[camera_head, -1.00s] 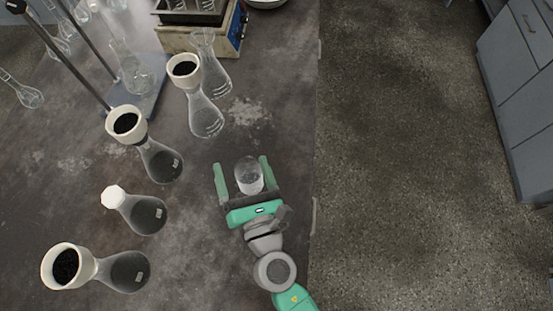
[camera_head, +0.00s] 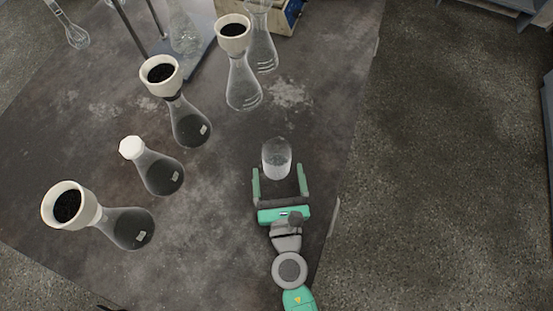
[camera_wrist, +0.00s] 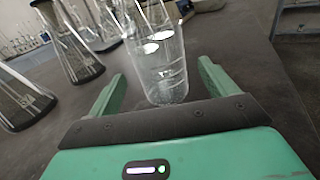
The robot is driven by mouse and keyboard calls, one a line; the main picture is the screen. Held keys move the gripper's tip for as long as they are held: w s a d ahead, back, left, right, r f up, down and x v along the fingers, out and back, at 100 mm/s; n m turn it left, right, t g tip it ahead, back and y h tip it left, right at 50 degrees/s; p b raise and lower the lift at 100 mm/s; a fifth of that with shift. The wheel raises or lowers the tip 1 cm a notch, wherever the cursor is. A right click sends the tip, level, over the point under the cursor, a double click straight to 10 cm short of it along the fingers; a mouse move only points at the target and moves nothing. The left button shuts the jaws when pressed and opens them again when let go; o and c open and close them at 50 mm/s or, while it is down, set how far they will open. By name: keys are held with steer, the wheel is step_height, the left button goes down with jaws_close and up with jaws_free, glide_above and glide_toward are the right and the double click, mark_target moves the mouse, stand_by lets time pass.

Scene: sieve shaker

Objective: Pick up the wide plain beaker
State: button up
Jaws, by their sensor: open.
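The clear plain glass beaker (camera_head: 277,160) stands upright on the dark table, near the table's right edge. It also shows in the wrist view (camera_wrist: 160,68), ahead of my palm and between the lines of the two fingers. My gripper (camera_head: 280,169) is open, with green fingers pointing away from my body. In the head view the beaker's lower part is around the level of the fingertips, and most of it shows beyond them. I see a gap on each side, and the fingers do not grip it. My gripper in the wrist view (camera_wrist: 163,70) holds nothing.
Several dark-filled flasks stand to the left, including a white-capped flask (camera_head: 160,172) and a funnel-topped flask (camera_head: 128,228). A clear flask with a funnel (camera_head: 242,88) stands behind the beaker. A stand and an instrument (camera_head: 290,15) are farther back. The table around the gripper is clear.

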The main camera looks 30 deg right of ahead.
mark_target(275, 142)
steer(key=x, duration=0.5)
steer(key=shift+r+p, duration=0.15)
steer(key=shift+p, duration=0.15)
steer(key=shift+w+d, duration=0.15)
steer(key=shift+w, duration=0.15)
steer(key=shift+c, duration=0.2)
steer(key=c, duration=1.1)
step_height(275, 142, up, 4)
steer(key=p, duration=0.3)
steer(key=shift+p, duration=0.35)
steer(key=shift+s+f, duration=0.25)
steer(key=shift+f, duration=0.05)
steer(key=v, duration=0.5)
steer(key=b+v, duration=0.1)
steer(key=v, duration=0.4)
steer(key=a+r+b+v, duration=0.1)
steer(key=v, duration=0.4)
steer(key=shift+s+a+r, duration=0.1)
steer(key=shift+a+r, duration=0.05)
